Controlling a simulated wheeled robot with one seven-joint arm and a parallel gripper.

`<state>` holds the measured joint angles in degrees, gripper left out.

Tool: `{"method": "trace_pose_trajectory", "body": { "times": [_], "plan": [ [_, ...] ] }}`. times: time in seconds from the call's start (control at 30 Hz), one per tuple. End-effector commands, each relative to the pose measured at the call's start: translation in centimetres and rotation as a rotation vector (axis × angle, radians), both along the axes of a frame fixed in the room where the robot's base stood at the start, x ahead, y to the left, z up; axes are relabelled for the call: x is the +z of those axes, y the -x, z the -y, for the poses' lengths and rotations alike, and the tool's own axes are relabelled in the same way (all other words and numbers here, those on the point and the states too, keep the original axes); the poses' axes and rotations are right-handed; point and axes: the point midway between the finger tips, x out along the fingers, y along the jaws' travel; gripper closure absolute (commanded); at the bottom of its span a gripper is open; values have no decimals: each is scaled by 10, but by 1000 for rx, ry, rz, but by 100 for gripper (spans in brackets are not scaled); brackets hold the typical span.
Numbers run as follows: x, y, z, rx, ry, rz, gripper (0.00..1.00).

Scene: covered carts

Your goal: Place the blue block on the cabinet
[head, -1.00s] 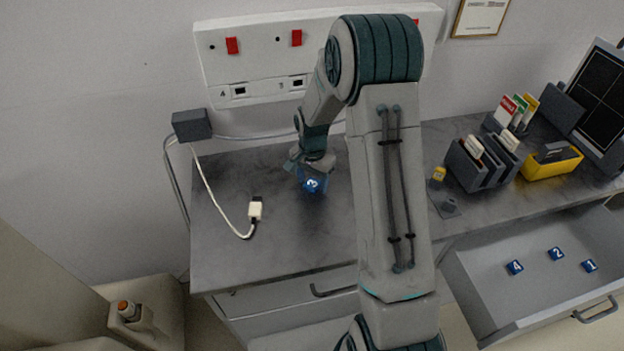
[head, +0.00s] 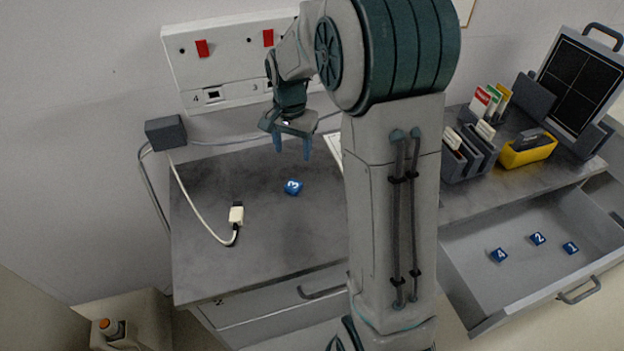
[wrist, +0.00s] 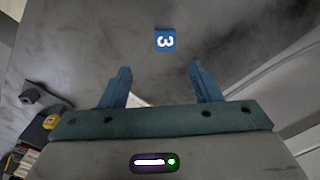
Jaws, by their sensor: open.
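A blue block (head: 292,187) marked with a white 3 lies on the dark grey top of the cabinet (head: 250,255). It also shows in the wrist view (wrist: 165,40), beyond my fingertips and apart from them. My gripper (head: 292,153) is open and empty, raised above the cabinet top behind the block in the head view. Three more blue blocks, marked 4 (head: 499,255), 2 (head: 538,238) and 1 (head: 570,248), lie in the open drawer (head: 470,290) at the right.
A white cable plug (head: 236,214) lies on the cabinet top left of the block. A wall panel (head: 225,75) with red switches is behind. A file holder (head: 468,160), yellow box (head: 528,150) and dark screen (head: 578,85) stand at the right. My arm hides the middle.

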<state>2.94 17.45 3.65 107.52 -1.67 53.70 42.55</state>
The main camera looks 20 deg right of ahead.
Motion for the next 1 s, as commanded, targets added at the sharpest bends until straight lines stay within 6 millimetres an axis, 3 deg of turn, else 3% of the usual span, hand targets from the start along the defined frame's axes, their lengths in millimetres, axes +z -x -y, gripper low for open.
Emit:
{"method": "trace_pose_trajectory", "body": {
  "times": [0.1, 0.3, 0.6, 0.8, 1.0],
  "plan": [
    [30, 32, 0, 100, 10, 43, 43],
    [64, 96, 1, 292, 33, 110, 43],
    [81, 189, 1, 568, 78, 206, 43],
    [77, 226, 0, 686, 102, 243, 43],
    [75, 235, 0, 721, 108, 251, 43]
  ]
}}
